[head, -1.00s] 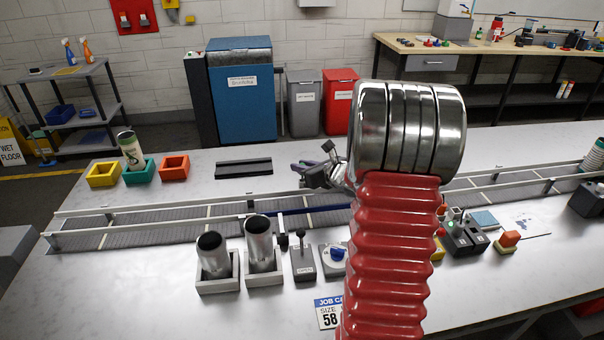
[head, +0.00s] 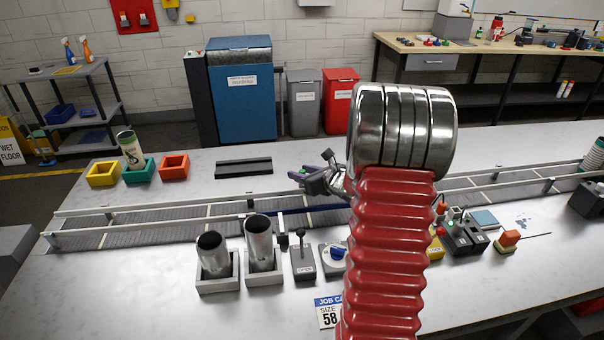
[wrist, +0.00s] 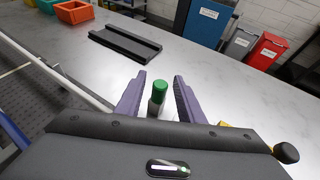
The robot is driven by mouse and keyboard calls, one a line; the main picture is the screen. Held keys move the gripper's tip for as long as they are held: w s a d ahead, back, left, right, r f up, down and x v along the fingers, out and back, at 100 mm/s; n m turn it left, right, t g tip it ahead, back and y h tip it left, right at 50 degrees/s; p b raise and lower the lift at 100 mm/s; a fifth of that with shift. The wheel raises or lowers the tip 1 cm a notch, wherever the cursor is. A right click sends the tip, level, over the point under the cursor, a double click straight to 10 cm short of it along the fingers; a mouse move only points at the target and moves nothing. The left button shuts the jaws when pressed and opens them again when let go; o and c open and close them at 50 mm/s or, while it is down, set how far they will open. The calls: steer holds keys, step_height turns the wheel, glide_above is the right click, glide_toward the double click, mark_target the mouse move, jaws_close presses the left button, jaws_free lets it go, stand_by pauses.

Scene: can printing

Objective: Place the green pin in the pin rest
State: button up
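The green pin (wrist: 159,92), with a green cap over a pale body, stands between the two purple fingers of my gripper (wrist: 159,76) in the wrist view. A gap shows on each side of the pin, so the fingers look open around it; its lower part is hidden by the gripper body. In the head view my gripper (head: 308,166) is over the far side of the conveyor, left of my red arm, and the pin cannot be made out. A dark grooved block (head: 244,168), also in the wrist view (wrist: 125,43), lies behind the conveyor; it may be the pin rest.
The conveyor (head: 120,232) runs across the table. Yellow (head: 103,174), teal (head: 140,176) and orange (head: 174,168) holders stand at the back left. Two metal cans (head: 259,243) stand in grey holders in front. Control boxes (head: 302,262) stand beside them. The table behind the conveyor is mostly clear.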

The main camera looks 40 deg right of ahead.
steer(key=shift+r, duration=0.1)
steer(key=shift+s+r, duration=0.25)
steer(key=shift+s, duration=0.35)
steer(key=v, duration=1)
steer(key=shift+s+r, duration=0.2)
steer(key=shift+s, duration=0.15)
